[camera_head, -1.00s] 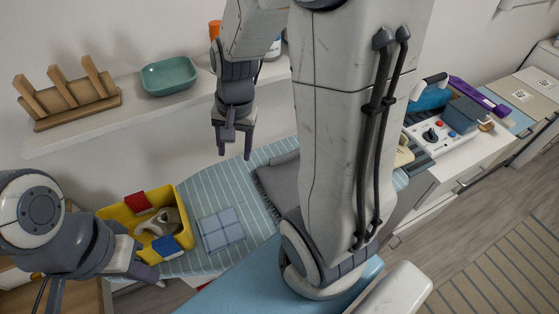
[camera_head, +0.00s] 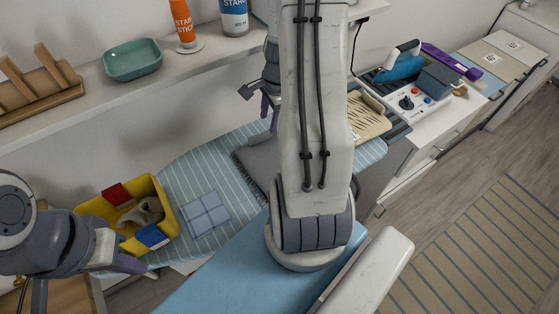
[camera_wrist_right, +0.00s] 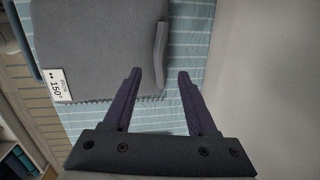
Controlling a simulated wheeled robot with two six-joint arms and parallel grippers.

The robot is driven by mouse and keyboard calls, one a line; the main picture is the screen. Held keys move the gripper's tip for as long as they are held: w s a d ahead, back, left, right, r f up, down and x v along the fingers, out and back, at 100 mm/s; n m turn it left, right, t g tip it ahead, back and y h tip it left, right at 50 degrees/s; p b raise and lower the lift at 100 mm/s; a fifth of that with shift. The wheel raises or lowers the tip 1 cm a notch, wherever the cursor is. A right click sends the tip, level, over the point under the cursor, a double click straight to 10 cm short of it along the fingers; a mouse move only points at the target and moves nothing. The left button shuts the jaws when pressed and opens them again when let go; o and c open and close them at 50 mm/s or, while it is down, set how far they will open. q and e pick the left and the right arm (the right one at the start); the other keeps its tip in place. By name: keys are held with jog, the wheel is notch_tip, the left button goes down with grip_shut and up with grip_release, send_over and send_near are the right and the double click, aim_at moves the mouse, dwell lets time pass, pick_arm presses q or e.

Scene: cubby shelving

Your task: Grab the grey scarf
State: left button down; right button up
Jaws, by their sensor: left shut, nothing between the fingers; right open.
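The grey scarf (camera_head: 258,159) lies folded on the striped ironing board, partly hidden behind my right arm in the head view. In the right wrist view the scarf (camera_wrist_right: 100,45) fills the upper left, with a fringed lower edge, a raised fold at its right end and a white tag reading 150. My right gripper (camera_wrist_right: 160,73) is open and empty, its fingertips pointing toward the raised fold. In the head view the right gripper (camera_head: 269,117) is above the scarf, partly hidden by the arm. My left gripper (camera_head: 130,264) is shut and empty near the yellow bin.
The yellow bin (camera_head: 168,213) holds cloths at the left of the striped board (camera_head: 185,172). A blue checked folded cloth (camera_head: 207,214) lies between bin and scarf. A shelf above carries a green dish (camera_head: 132,61) and an orange bottle (camera_head: 182,22). An iron (camera_head: 400,65) stands at the right.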

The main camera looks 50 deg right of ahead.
aim_at(265, 132)
jog(key=f, duration=0.3)
jog(key=w+f, duration=0.1)
jog(key=shift+a+f, duration=0.3)
jog(key=shift+f, duration=0.1)
grip_shut()
dwell(1.1)
